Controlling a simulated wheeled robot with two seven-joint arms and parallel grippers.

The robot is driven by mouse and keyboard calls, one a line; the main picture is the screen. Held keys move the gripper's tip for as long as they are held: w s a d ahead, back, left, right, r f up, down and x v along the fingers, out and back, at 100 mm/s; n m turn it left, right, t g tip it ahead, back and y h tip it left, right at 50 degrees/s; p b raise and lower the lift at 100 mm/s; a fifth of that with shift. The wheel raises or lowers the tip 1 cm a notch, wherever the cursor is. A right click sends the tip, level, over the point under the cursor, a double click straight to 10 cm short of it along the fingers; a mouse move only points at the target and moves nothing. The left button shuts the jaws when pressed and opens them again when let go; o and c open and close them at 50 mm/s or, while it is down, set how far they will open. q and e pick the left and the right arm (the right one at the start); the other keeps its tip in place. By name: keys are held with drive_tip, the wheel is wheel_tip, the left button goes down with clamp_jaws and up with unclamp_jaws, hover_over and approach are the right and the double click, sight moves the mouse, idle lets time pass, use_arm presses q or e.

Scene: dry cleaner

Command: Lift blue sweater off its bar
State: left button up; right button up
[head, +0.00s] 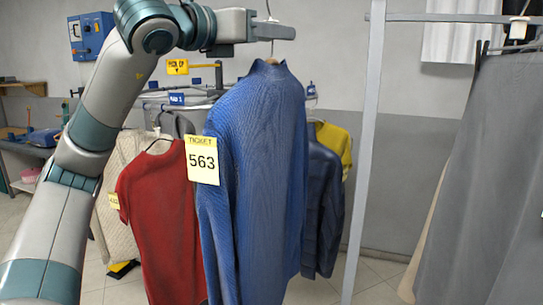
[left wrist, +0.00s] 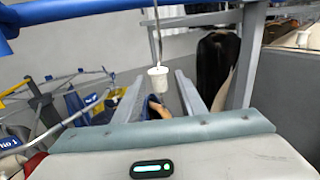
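The blue sweater (head: 262,170) hangs upright on a hanger in the middle of the head view, with a yellow ticket "563" (head: 203,161) at its left side. My left gripper (head: 285,32) is just above its collar, level with the hanger's stem. In the left wrist view the gripper's two fingers (left wrist: 160,92) stand apart, with the white sleeve (left wrist: 157,81) of the hanger stem between them and visible gaps beside it. A bit of the brown hanger (left wrist: 157,106) shows below. The bar that holds the sweater cannot be made out in the head view. My right gripper is not in view.
A red shirt (head: 163,215) hangs close at the left; a dark blue jacket (head: 322,210) and a yellow garment (head: 338,142) hang behind. A grey upright post (head: 366,150) stands to the right, with a large grey garment (head: 485,180) beyond. Floor shows between them.

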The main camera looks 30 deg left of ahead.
use_arm(q)
drive_tip(key=shift+w, duration=0.2)
idle(0.3)
clamp_jaws()
drive_tip(key=shift+r, duration=0.15)
